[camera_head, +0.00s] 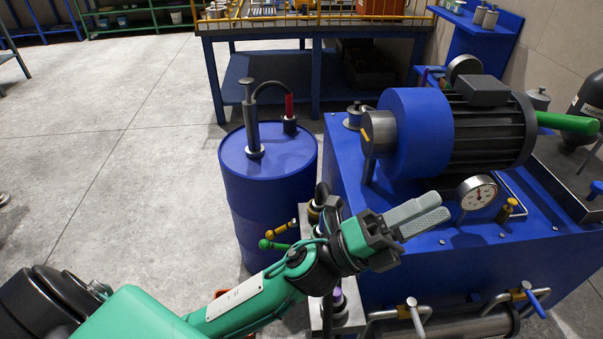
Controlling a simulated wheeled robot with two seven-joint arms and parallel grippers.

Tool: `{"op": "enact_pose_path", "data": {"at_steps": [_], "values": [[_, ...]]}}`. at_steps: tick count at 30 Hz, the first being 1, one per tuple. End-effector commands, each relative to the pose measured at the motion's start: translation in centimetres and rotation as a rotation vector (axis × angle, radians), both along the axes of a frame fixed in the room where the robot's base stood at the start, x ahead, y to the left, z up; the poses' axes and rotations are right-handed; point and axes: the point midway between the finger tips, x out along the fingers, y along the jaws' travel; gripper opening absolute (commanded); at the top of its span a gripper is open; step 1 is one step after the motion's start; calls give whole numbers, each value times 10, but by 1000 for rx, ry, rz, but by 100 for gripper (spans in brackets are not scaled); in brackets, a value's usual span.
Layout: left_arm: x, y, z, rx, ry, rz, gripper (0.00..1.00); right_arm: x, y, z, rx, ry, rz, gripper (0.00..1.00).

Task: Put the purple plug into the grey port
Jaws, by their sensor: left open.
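My left gripper (423,219) reaches in from the lower left, above the front left corner of the blue machine. Its two grey fingers point right and are slightly apart, with nothing seen between them. A small purple piece (337,294) shows just below my left wrist, near a light grey panel (352,313); it may be the purple plug, but it is partly hidden. I cannot make out the grey port. My arm covers much of the panel. My right gripper is out of view.
The blue machine (400,262) carries a motor (487,130) and a gauge (477,192). A blue drum (268,190) with a hand pump stands left of it. Yellow (283,231) and green (272,244) handles stick out beside the panel. Floor at left is clear.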

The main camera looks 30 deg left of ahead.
Motion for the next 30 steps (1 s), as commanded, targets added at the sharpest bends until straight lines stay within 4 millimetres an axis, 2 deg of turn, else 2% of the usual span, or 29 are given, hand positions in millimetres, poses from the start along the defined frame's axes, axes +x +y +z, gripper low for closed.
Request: {"op": "enact_pose_path", "data": {"at_steps": [3, 5, 6, 8, 9, 11, 14, 15, 17, 18, 21, 25, 27, 30], "values": [[34, 45, -30, -204, 336, 124, 56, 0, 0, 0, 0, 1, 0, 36], [47, 67, -53, -300, 502, 186, 56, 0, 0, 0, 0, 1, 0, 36], [53, 82, -72, -364, 615, 227, 56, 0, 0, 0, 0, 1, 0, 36], [58, 103, -103, -455, 784, 292, 56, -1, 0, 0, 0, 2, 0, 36], [58, 117, -126, -513, 895, 336, 56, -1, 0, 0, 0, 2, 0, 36], [52, 134, -162, -599, 1064, 402, 56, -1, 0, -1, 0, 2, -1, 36], [29, 159, -223, -732, 1347, 518, 56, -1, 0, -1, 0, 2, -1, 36], [16, 167, -248, -781, 1458, 565, 56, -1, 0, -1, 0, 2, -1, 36], [-9, 176, -281, -849, 1622, 638, 56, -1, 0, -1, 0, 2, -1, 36], [-28, 181, -301, -890, 1725, 686, 56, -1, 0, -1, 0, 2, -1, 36], [-75, 187, -339, -970, 1953, 793, 56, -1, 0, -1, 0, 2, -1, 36], [-123, 189, -365, -1029, 2155, 896, 56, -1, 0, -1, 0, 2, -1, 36], [-139, 189, -372, -1042, 2218, 930, 56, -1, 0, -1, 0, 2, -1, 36], [-149, 189, -375, -1051, 2260, 953, 56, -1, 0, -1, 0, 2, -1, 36]]}}
